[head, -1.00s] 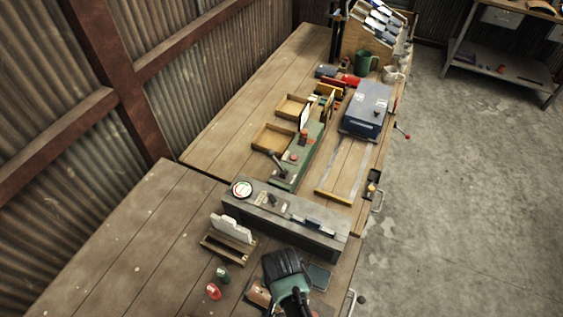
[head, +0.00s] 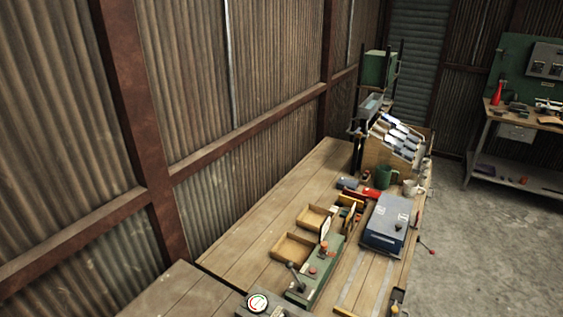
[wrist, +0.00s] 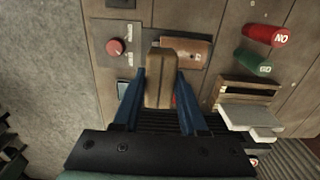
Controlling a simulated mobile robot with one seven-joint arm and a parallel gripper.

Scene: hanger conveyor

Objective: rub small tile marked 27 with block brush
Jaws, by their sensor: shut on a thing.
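My gripper (wrist: 160,74) shows in the wrist view with its two blue fingers shut on a brown wooden block (wrist: 160,82), which looks like the block brush. I see its top; any bristles are hidden beneath. A brown flat piece (wrist: 190,52) lies on the bench just beyond the block. I cannot tell whether they touch. A small dark bluish piece (wrist: 124,89) shows partly beside the left finger. I can read no 27 in any view, so I cannot tell which piece is that tile. The gripper is not in the head view now.
A red knob (wrist: 115,47) sits left. The head view shows a blue box (head: 387,225), green fixture (head: 315,272) and wooden trays (head: 292,250).

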